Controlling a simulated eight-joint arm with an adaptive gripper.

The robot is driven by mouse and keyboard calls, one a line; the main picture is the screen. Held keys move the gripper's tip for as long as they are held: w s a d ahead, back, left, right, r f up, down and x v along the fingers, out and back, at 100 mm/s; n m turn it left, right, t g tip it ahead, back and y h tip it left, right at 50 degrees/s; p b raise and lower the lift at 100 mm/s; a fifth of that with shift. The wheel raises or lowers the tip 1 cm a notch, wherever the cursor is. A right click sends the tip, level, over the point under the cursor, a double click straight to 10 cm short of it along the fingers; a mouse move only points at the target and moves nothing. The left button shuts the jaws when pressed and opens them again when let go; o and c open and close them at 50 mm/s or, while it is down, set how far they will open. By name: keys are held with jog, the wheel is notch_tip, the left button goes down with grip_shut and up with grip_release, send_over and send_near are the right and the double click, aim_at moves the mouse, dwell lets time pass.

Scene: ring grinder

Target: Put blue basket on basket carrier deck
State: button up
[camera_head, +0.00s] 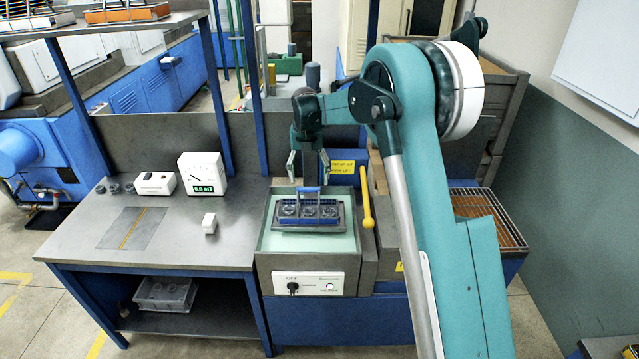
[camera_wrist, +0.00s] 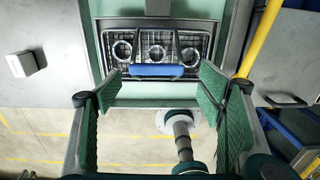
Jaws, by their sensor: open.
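The blue basket (camera_head: 309,213) sits in the grey tank (camera_head: 262,240) with pale green liquid, its blue handle standing up. It holds three metal rings. In the wrist view the basket (camera_wrist: 156,71) shows as a dark mesh tray, its blue handle bar along the near side. My gripper (camera_head: 307,166) is open and empty, pointing down above the basket. In the wrist view its green-padded fingers (camera_wrist: 162,88) are spread wide on either side of the handle, with nothing between them. I cannot tell for certain which surface is the basket carrier deck.
A yellow lever (camera_head: 367,205) rises beside the tank's right side. A wire-topped rack (camera_head: 490,212) stands farther right, partly behind my arm. On the bench (camera_head: 165,255) at left are a gauge (camera_head: 202,173), a white box (camera_head: 155,183) and a small white block (camera_head: 209,223).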

jog(key=shift+s+d+r+m, duration=0.25)
jog(key=shift+d+r+m, duration=0.05)
jog(key=shift+r, duration=0.2)
jog(key=s+d+r+m+t, duration=0.2)
jog(key=s+d+r+m, duration=0.65)
jog(key=s, duration=0.35)
jog(key=s+d+r+m+t, duration=0.1)
jog(key=s+d+r+m, duration=0.65)
jog(key=s+r, duration=0.3)
jog(key=s+d+f+m+t, duration=0.1)
jog(key=s+d+f+m, duration=0.1)
jog(key=s+m, duration=0.4)
jog(key=s+d+f+m+t, duration=0.1)
jog(key=s+d+m, duration=0.3)
jog(key=s, duration=1)
jog(key=s+d+f+m+t, duration=0.2)
jog(key=s+d+f+m, duration=0.1)
jog(key=s+m, duration=0.6)
jog(key=shift+s+d, duration=0.55)
jog(key=shift+s, duration=0.3)
